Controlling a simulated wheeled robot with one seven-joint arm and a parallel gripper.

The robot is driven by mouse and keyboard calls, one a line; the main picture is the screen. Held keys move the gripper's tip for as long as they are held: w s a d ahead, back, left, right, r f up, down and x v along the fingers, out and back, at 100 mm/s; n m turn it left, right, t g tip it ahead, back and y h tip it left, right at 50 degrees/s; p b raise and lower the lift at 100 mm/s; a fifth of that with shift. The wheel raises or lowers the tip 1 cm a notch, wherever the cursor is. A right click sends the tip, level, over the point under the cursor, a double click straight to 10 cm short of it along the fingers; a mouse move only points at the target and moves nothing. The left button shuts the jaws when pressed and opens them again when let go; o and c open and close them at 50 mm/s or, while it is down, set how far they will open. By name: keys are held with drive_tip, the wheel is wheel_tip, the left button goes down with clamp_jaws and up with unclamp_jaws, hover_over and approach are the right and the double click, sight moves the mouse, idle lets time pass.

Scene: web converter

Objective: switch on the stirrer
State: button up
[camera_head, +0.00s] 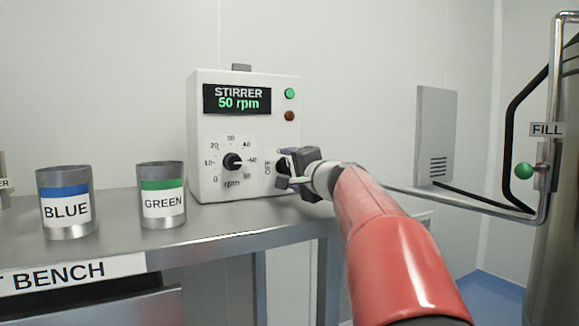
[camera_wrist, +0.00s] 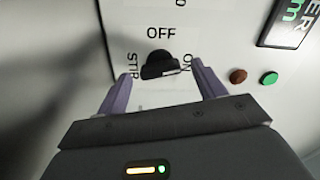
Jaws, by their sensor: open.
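The white stirrer box (camera_head: 207,130) stands on the bench in the head view. A bright green lamp (camera_head: 290,93) sits above a dull reddish-brown one (camera_head: 289,116). The rpm dial (camera_head: 232,161) points near 50. The black stirrer switch knob (camera_wrist: 163,64) shows in the wrist view, with OFF and ON printed around it. Its bar lies roughly crosswise, its end towards ON. My gripper (camera_wrist: 160,76) is open, one finger on each side of the knob; contact cannot be told. In the head view my gripper (camera_head: 284,168) partly hides the switch.
A BLUE can (camera_head: 67,229) and a GREEN can (camera_head: 162,212) stand on the metal bench (camera_head: 225,228), left of my arm. At right are a grey wall panel (camera_head: 436,125) and a bent metal rail with a FILL sign (camera_head: 546,130) and green knob (camera_head: 524,170).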

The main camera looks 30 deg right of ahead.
drive_tip(key=shift+w, duration=0.65)
drive_tip(key=c, duration=1)
drive_tip(key=shift+o, duration=0.2)
drive_tip(key=shift+m, duration=1.6)
drive_tip(key=o, duration=1)
drive_tip(key=shift+c, duration=0.2)
